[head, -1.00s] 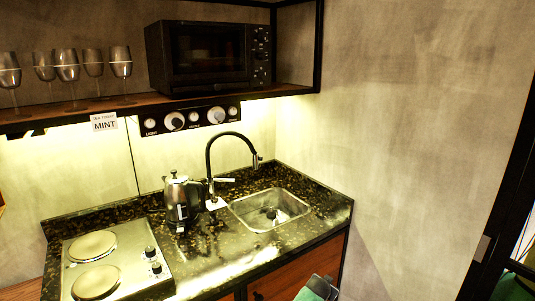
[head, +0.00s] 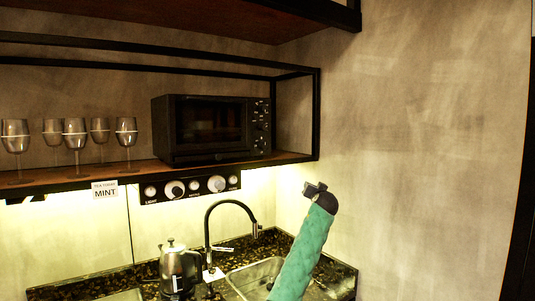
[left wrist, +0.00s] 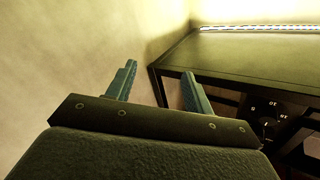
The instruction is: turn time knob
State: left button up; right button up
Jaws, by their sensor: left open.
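The black microwave (head: 205,130) stands on the wooden shelf, with a column of dark knobs (head: 261,126) down its right side. Their labels are too small to read in the head view, so I cannot tell which one is the time knob. My left gripper (head: 315,188) is right of and below the microwave, near the right wall, touching no knob. The left wrist view appears upside down. There my left gripper (left wrist: 158,75) is open and empty, its two fingers apart. A dark knob (left wrist: 268,125) with small pale markings shows to its right.
The black shelf frame (head: 318,115) has a post just right of the microwave. Several wine glasses (head: 75,135) stand left on the shelf. A dial panel (head: 190,188) hangs below it. A kettle (head: 178,268), faucet (head: 208,230) and sink (head: 255,278) are lower down.

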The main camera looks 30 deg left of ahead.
pick_arm(q)
jog(key=s+a+r+n+g+y, duration=0.1)
jog(key=s+a+r+n+y, duration=0.15)
jog(key=r, duration=0.25)
jog(key=s+a+r+n+g+y, duration=0.1)
jog(key=a+r+y, duration=0.1)
jog(key=a+r, duration=0.15)
jog(key=n+g+y, duration=0.6)
jog(key=n+y, duration=0.1)
jog(key=n, duration=0.5)
send_near(266, 148)
jog(key=p+x, duration=0.4)
jog(key=x, duration=0.4)
jog(key=shift+s+d+r, duration=0.1)
jog(key=shift+s+r, duration=0.05)
jog(key=shift+r, duration=0.05)
jog(key=shift+a+r+p, duration=0.1)
jog(key=shift+a+p, duration=0.25)
jog(key=shift+a, duration=0.1)
pick_arm(e)
jog(key=s+d+f, duration=0.3)
jog(key=s+f, duration=0.4)
jog(key=shift+s, duration=0.3)
jog(key=shift+d, duration=0.15)
pick_arm(q)
jog(key=c, duration=1)
